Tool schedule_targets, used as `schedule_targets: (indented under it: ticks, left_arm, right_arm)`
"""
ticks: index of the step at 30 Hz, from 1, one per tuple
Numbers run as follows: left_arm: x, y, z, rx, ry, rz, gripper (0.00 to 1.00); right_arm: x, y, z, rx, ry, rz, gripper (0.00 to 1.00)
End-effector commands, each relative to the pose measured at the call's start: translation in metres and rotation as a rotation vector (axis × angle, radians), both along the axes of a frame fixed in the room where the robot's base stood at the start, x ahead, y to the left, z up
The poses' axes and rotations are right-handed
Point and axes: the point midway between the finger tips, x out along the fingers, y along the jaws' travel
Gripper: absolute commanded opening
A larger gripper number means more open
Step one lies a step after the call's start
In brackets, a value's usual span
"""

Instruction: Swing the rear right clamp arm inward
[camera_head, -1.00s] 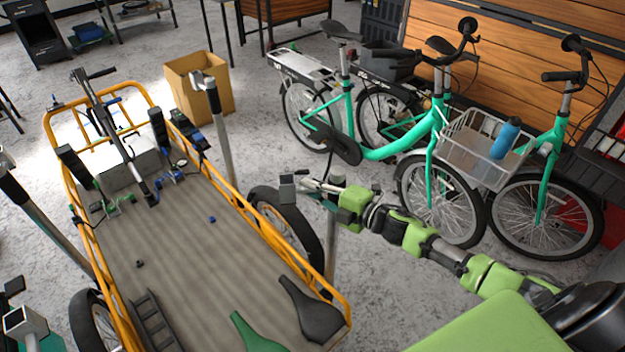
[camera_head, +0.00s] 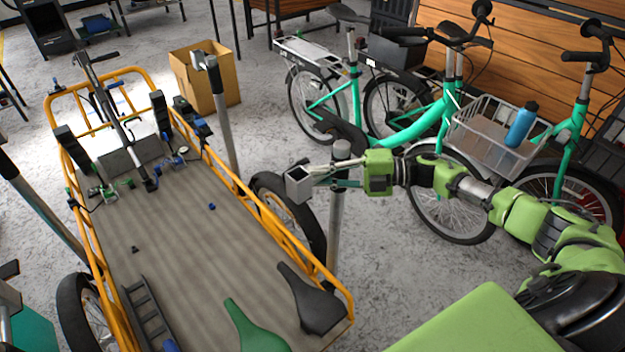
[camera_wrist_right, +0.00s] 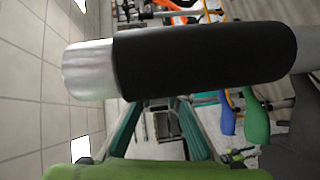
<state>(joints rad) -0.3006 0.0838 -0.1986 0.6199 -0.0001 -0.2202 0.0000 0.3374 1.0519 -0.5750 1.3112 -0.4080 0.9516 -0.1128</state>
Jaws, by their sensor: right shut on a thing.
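The clamp arm's grey block end (camera_head: 299,185) hangs at the right side of the yellow-framed cargo bed, left of a grey post (camera_head: 335,225). I take it for the rear right clamp arm. My right gripper (camera_head: 318,178) reaches in from the right, past the post's top, and is shut on this arm. The exact contact is small and partly hidden. In the right wrist view the post's black sleeve and silver top (camera_wrist_right: 200,60) cross in front, hiding part of the teal fingers (camera_wrist_right: 160,112). My left gripper is not in view.
The cargo bed (camera_head: 195,240) carries a black saddle (camera_head: 312,300), a green saddle and small parts. Another post (camera_head: 222,115) with a clamp arm stands farther back. A cardboard box (camera_head: 207,85) sits behind.

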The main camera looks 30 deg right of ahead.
Motion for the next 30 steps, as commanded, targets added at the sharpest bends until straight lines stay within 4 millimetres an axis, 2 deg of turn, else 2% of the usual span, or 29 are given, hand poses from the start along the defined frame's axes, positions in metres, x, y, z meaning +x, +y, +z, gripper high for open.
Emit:
schedule_targets:
  ticks: [13, 14, 15, 16, 26, 30]
  left_arm:
    - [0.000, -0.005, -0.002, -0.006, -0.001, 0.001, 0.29]
    - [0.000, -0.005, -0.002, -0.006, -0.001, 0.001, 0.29]
    - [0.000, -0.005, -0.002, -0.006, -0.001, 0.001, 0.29]
    - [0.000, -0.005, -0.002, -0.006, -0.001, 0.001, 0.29]
    - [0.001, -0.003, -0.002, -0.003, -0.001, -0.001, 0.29]
    - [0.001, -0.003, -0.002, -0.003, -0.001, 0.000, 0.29]
  right_arm:
    - [-0.004, 0.000, -0.002, -0.002, 0.004, 0.015, 0.00]
    - [-0.004, 0.000, -0.003, -0.002, 0.004, 0.015, 0.19]
    - [-0.004, 0.000, -0.003, -0.002, 0.004, 0.015, 0.30]
    - [-0.004, 0.000, -0.002, -0.002, 0.004, 0.015, 0.32]
    - [-0.003, -0.002, 0.000, -0.001, 0.001, 0.010, 0.32]
    - [-0.009, -0.013, 0.001, -0.002, 0.003, 0.010, 0.32]
